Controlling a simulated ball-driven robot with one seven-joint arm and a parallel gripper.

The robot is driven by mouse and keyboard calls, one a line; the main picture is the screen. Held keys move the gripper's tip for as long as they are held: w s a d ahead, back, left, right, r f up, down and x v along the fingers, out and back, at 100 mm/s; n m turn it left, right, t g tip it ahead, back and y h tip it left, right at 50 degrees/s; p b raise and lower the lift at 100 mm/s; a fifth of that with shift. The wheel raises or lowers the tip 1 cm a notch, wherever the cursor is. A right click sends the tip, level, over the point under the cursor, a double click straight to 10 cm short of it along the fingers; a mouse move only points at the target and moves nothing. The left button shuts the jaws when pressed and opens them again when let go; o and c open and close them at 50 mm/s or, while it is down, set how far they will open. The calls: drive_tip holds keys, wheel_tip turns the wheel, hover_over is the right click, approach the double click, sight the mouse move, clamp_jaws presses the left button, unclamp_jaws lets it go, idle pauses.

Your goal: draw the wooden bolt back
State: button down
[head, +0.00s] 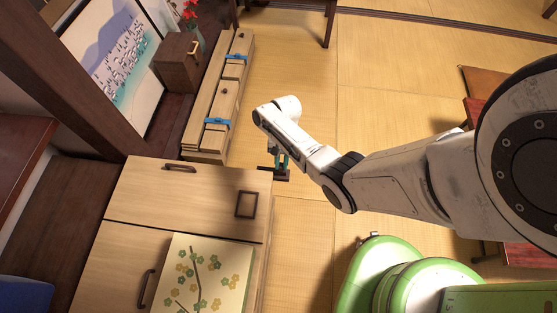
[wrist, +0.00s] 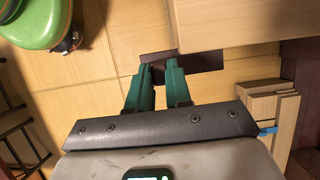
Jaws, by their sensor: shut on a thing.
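My gripper (head: 279,163) is just beyond the right-hand end of the light wooden cabinet (head: 215,192) in the head view. In the wrist view its two green fingers (wrist: 159,72) are shut on a short dark brown bar (wrist: 205,61), which I take for the wooden bolt. The bar runs out to the right past the fingers and lies against the edge of the light wooden cabinet. The part between the fingertips is hidden. How far the bolt is drawn cannot be told.
A flowered board (head: 213,270) lies on the cabinet. A dark small chest (head: 175,62) is at the back left. Open tatami floor (head: 290,80) lies beyond my gripper.

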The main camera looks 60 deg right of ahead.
drive_tip(key=shift+s, duration=0.2)
drive_tip(key=c, duration=1)
unclamp_jaws()
drive_tip(key=shift+d, duration=0.15)
drive_tip(key=shift+c, duration=0.2)
drive_tip(key=p+v, duration=0.1)
drive_tip(key=v, duration=0.9)
drive_tip(key=shift+r, duration=0.3)
drive_tip(key=shift+w, duration=0.1)
